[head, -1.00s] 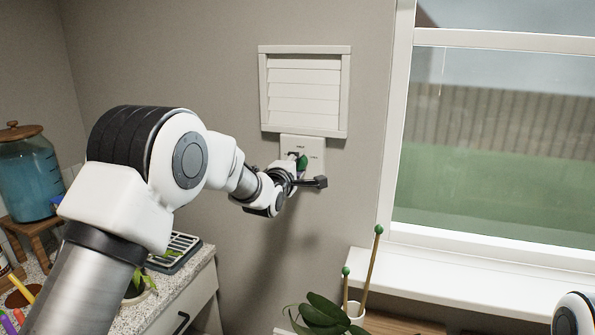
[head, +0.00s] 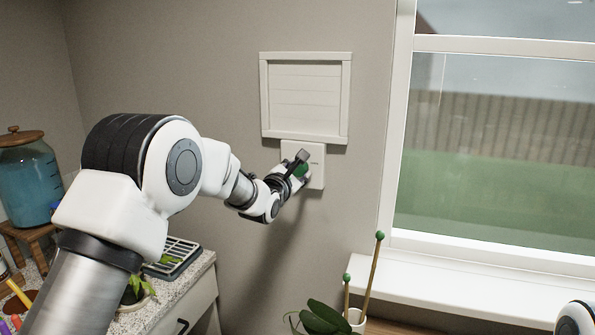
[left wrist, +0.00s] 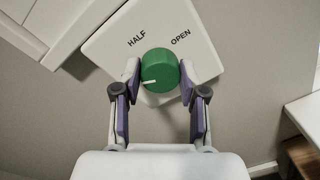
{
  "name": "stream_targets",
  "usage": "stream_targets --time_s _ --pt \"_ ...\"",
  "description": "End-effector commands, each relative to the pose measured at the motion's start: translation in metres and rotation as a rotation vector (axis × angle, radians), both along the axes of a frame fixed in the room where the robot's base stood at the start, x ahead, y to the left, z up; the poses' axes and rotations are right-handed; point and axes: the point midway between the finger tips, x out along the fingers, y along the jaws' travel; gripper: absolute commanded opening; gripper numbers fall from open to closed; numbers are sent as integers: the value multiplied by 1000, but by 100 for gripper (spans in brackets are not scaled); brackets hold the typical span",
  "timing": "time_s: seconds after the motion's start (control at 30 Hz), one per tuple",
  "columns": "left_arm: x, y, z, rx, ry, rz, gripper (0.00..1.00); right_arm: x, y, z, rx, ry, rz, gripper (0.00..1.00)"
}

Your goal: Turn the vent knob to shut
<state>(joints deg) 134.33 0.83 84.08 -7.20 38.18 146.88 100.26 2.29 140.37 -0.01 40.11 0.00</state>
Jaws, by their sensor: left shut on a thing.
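The green vent knob (head: 301,171) sits on a white plate (head: 317,168) on the wall below the vent (head: 304,97). In the left wrist view the knob (left wrist: 160,66) is between the two fingertips of my left gripper (left wrist: 160,74), which is shut on its sides. The knob's white mark points left, slightly down, towards the left finger. The plate reads HALF and OPEN above the knob; any label by the left finger is hidden. The vent's slats look flat and closed. My right gripper is out of view; only part of my right arm shows.
A window (head: 490,140) with a white sill (head: 470,280) is on the right. A plant (head: 325,318) and green-tipped sticks (head: 370,275) stand below. A counter (head: 180,290) with a blue-liquid jar (head: 28,180) is on the left. The wall around the plate is clear.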

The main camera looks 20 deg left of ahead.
Motion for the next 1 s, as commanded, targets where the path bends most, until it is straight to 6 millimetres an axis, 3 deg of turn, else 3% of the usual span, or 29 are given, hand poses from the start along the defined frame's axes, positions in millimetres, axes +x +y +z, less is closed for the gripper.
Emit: stream_targets --time_s 0.7,0.73,0.8,1.0 --pt "-1 0 -6 -92 14 0 7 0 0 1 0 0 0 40" --pt "-1 0 -6 -92 15 1 49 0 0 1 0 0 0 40" --pt "-1 0 -6 -92 14 1 67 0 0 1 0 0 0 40" --pt "0 0 -3 -92 9 0 67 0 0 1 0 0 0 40"
